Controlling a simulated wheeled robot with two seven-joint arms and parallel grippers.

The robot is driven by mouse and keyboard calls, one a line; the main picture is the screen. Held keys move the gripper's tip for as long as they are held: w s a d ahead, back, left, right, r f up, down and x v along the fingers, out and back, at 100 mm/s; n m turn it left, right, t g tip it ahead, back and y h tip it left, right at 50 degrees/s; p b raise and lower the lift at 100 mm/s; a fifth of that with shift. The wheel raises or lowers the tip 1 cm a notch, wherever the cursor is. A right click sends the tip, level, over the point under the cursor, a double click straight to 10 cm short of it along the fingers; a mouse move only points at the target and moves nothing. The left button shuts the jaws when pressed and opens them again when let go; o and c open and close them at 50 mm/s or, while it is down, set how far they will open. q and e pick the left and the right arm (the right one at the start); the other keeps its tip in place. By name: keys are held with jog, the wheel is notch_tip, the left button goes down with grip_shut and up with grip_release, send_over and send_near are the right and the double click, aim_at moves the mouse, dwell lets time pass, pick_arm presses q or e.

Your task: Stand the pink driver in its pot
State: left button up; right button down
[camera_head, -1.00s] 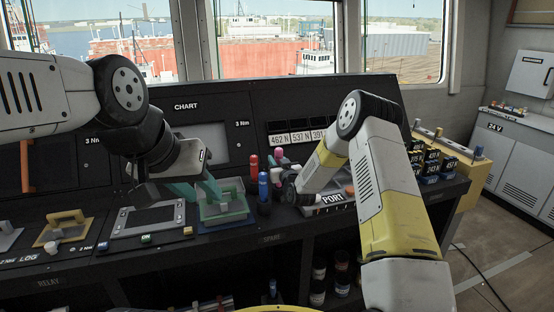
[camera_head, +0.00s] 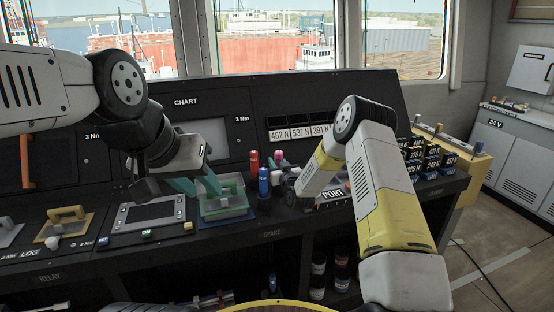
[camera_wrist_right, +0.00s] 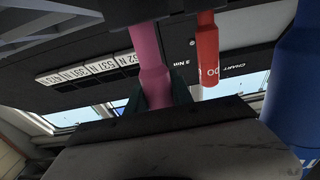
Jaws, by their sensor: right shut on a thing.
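The pink driver (camera_head: 277,157) stands roughly upright behind the blue driver (camera_head: 263,181) and to the right of the red driver (camera_head: 253,162). In the right wrist view the pink driver (camera_wrist_right: 150,62) sits between the teal fingertips of my right gripper (camera_wrist_right: 152,97), which is shut on it. Its lower end and the pot under it are hidden or too small to make out. My left gripper (camera_head: 195,187) is open, its teal fingers apart over a green-handled fixture (camera_head: 224,207) on the console.
The red driver (camera_wrist_right: 208,55) and blue driver (camera_wrist_right: 298,80) stand close beside the pink one in the right wrist view. Labelled dark blocks (camera_head: 425,158) stand at the console's right end.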

jog(key=shift+f, duration=0.75)
jog(key=shift+f, duration=0.1)
jog(key=c, duration=1)
grip_release()
jog(key=shift+c, duration=0.2)
jog(key=shift+s, duration=0.1)
jog(key=v, duration=0.7)
jog(key=shift+s, duration=0.3)
jog(key=shift+d, duration=0.1)
